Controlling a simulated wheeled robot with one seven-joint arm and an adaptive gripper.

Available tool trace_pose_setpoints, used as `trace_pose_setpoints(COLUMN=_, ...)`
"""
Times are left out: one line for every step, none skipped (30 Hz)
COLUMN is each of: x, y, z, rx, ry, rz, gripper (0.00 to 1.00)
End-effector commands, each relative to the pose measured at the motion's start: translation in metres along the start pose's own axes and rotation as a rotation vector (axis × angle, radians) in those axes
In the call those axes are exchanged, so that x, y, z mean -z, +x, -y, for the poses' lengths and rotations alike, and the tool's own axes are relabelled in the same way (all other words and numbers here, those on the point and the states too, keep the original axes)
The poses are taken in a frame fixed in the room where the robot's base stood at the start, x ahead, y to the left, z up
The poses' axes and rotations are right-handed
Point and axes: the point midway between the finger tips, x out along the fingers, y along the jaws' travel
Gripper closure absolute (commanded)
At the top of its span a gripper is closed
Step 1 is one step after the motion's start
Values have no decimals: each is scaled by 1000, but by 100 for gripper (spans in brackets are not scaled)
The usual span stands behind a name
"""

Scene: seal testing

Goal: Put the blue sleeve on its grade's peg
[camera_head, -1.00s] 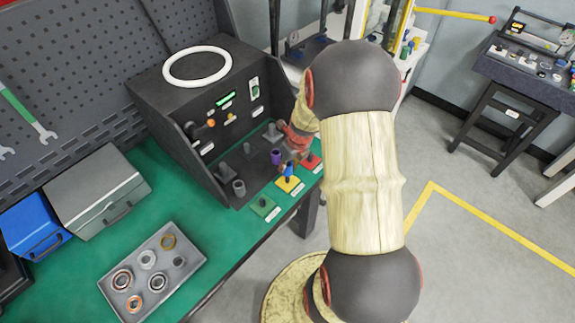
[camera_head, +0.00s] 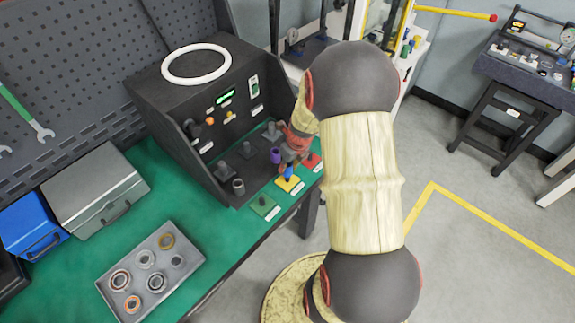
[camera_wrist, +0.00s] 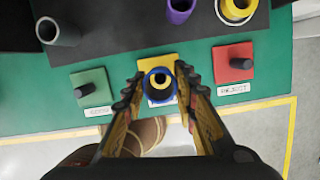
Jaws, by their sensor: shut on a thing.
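The blue sleeve (camera_wrist: 160,78) is upright between the fingers of my gripper (camera_wrist: 161,85), which is shut on it. It is over the yellow pad (camera_wrist: 171,62) in the wrist view. Yellow and a dark shape show through its bore; I cannot tell whether it is around a peg there. In the head view the blue sleeve (camera_head: 289,173) is low over the yellow pad (camera_head: 289,184), partly hidden by my gripper. The green pad (camera_wrist: 89,90) with a dark peg lies left, and the red pad (camera_wrist: 233,63) with a dark peg lies right, its label reading REJECT.
A grey tray (camera_head: 190,263) of rings and a blue box (camera_head: 33,226) are on the green bench. The bench's front edge is close.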

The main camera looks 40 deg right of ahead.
Motion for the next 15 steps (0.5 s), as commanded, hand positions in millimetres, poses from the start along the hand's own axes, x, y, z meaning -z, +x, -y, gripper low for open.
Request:
trace_pose_setpoints(x=0, y=2, z=0, rx=0, ry=0, rz=0, gripper=100)
trace_pose_setpoints(x=1, y=3, z=0, rx=0, ry=0, rz=0, gripper=100)
trace_pose_setpoints(x=1, y=4, z=0, rx=0, ry=0, rz=0, gripper=100)
trace_pose_setpoints(x=1, y=5, z=0, rx=1, ry=0, rz=0, gripper=100)
trace_pose_setpoints(x=2, y=6, z=0, rx=0, ry=0, rz=0, gripper=100)
trace_pose_setpoints(x=2, y=7, z=0, rx=1, ry=0, rz=0, gripper=100)
trace_pose_setpoints(x=2, y=8, z=0, rx=0, ry=0, rz=0, gripper=100)
trace_pose_setpoints(x=2, y=9, z=0, rx=0, ry=-1, rz=0, gripper=100)
trace_pose_setpoints(x=3, y=10, z=0, rx=0, ry=-1, rz=0, gripper=100)
trace_pose_setpoints(x=3, y=11, z=0, rx=0, ry=-1, rz=0, gripper=100)
trace_pose_setpoints(x=3, y=11, z=0, rx=0, ry=-1, rz=0, gripper=100)
trace_pose_setpoints(x=3, y=12, z=0, rx=0, ry=-1, rz=0, gripper=100)
trace_pose_setpoints(x=4, y=12, z=0, rx=0, ry=-1, rz=0, gripper=100)
trace_pose_setpoints(x=4, y=12, z=0, rx=0, ry=-1, rz=0, gripper=100)
trace_pose_setpoints(x=3, y=12, z=0, rx=0, ry=-1, rz=0, gripper=100)
